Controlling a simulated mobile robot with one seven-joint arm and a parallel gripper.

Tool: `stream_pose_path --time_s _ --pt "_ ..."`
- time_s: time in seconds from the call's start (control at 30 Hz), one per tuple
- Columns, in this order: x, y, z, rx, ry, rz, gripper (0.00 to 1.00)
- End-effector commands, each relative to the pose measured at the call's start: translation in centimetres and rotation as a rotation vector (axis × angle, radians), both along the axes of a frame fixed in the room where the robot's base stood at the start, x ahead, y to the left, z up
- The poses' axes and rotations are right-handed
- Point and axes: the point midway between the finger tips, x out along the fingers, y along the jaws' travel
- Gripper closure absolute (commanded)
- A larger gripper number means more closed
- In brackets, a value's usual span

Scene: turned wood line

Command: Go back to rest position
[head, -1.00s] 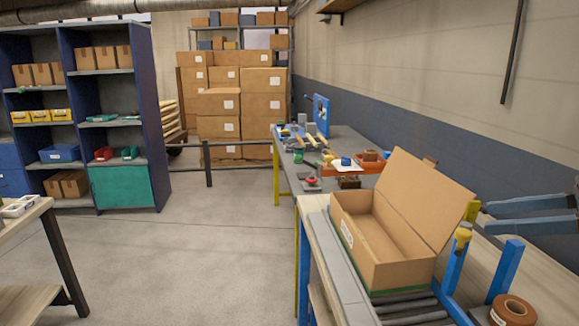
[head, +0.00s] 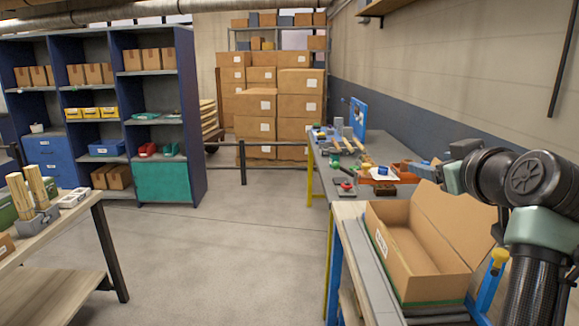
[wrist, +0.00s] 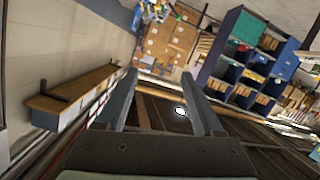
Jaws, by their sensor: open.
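My gripper (wrist: 158,74) shows in the wrist view with its two grey fingers spread apart and nothing between them. It is tilted and held in the air, clear of any surface. In the head view my arm is folded up at the right edge, over the conveyor side; its far end points left and its fingers are hard to make out there. An open cardboard box (head: 398,266) stands on the conveyor below and left of the arm. Its flap is raised, and the part of its inside that shows is empty.
A grey workbench (head: 337,178) with tools and an orange tray stands beyond the box along the right wall. Blue shelving (head: 190,115) and stacked cartons (head: 255,104) are at the back. A wooden table (head: 75,222) is at left. The floor (head: 215,260) between is clear.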

Motion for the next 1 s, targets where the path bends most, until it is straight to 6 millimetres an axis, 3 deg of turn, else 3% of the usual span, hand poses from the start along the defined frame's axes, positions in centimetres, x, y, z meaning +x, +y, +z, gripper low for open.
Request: stream_pose_path --time_s 0.03,0.13,0.27,0.37,0.5,0.6,0.7,0.8,1.0 --pt "-0.1 2.3 1.7 -0.006 -0.065 -0.015 0.31" --pt "-1.3 6.3 5.2 -0.001 -0.211 -0.045 0.31" --pt "-4.6 11.9 9.9 0.031 -0.419 -0.050 0.31" --pt "-8.6 16.2 13.5 0.076 -0.588 -0.030 0.31" --pt "-15.5 21.3 17.8 0.157 -0.810 0.025 0.31" --pt "-20.0 23.5 19.9 0.212 -0.932 0.065 0.31" --pt "-23.2 24.7 21.1 0.252 -1.009 0.095 0.31" --pt "-24.8 25.2 21.7 0.272 -1.050 0.109 0.31" --pt "-25.3 25.3 21.8 0.279 -1.059 0.114 0.31"
